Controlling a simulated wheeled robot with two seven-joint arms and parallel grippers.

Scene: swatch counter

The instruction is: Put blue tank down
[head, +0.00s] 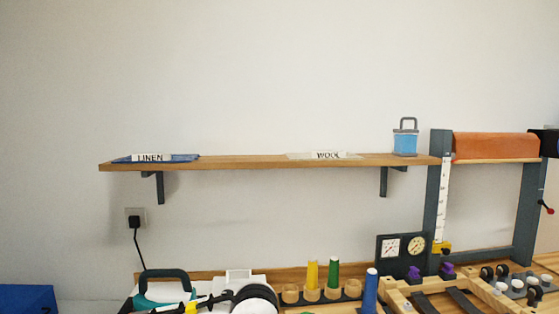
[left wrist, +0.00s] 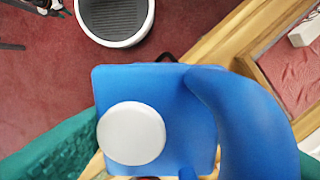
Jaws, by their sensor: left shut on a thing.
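A blue tank (left wrist: 175,95) with a round white cap (left wrist: 131,133) and a curved blue part on its right fills the middle of the left wrist view. My left gripper is shut on it. I cannot tell what lies directly under the tank. In the head view a small light-blue tank-like container (head: 405,143) with a grey handle stands upright at the right end of the wooden shelf (head: 240,163). My right gripper is not in view.
The shelf carries a LINEN label (head: 151,157) on blue cloth and a WOOL label (head: 328,155); its middle is bare. Below are coloured spools (head: 333,273), a gauge panel (head: 403,248) and a wooden frame (head: 437,294). The left wrist view shows red floor (left wrist: 50,90).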

